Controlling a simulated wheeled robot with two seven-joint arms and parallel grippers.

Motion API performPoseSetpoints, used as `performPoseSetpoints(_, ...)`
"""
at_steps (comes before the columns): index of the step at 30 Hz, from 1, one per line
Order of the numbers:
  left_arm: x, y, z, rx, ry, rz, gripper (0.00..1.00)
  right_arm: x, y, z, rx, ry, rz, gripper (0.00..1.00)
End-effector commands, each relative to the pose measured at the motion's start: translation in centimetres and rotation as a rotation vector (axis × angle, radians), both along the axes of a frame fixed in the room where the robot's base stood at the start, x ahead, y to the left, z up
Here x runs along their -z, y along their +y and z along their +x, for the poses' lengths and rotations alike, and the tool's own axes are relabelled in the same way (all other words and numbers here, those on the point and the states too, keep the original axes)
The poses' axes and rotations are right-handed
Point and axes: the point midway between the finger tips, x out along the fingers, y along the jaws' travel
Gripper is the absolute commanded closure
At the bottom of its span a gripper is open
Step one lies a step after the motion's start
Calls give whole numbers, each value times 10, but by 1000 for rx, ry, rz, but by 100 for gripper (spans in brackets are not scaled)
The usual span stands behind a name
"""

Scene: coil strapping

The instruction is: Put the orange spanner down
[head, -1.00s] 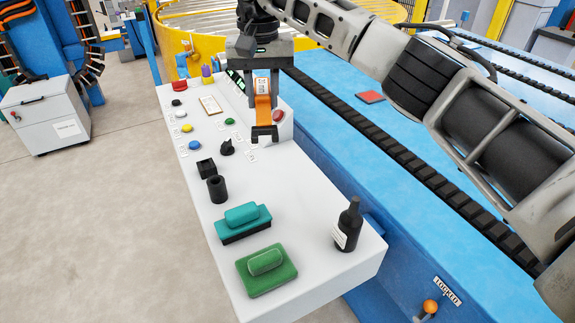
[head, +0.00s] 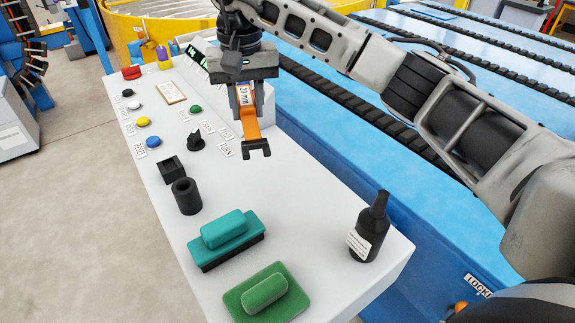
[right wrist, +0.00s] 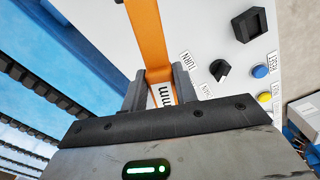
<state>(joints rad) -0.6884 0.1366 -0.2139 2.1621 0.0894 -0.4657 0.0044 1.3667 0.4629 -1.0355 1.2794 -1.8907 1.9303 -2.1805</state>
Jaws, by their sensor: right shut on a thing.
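The orange spanner (head: 248,126) has a dark open-jaw end that points down and a white label near my fingers. My right gripper (head: 246,100) is shut on its labelled part and holds it over the white console top (head: 300,205). Whether the dark jaw touches the console cannot be told. In the right wrist view the orange shaft (right wrist: 148,40) runs up from between the fingers (right wrist: 160,88) and out of the top of the picture. My left gripper is not in view.
A black bottle (head: 369,230), a teal-handled brush (head: 225,232) and a green pad (head: 266,293) stand at the near end. A black cup (head: 186,196) and square holder (head: 172,168) sit left of the spanner, near the buttons and black knob (head: 196,141). The console middle is clear.

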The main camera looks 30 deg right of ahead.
Motion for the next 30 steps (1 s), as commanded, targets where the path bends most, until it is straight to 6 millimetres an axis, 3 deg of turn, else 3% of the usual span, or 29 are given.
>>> performPoseSetpoints(6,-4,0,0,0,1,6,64,30,-26,-41,2,6,-2,100)
performPoseSetpoints(12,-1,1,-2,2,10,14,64,60,-38,-62,2,2,-1,100)
performPoseSetpoints(18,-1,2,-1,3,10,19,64,73,-43,-71,1,0,-1,100)
performPoseSetpoints(24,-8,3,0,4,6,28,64,99,-43,-72,1,2,0,100)
performPoseSetpoints(30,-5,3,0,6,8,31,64,105,-43,-71,0,-2,-1,100)
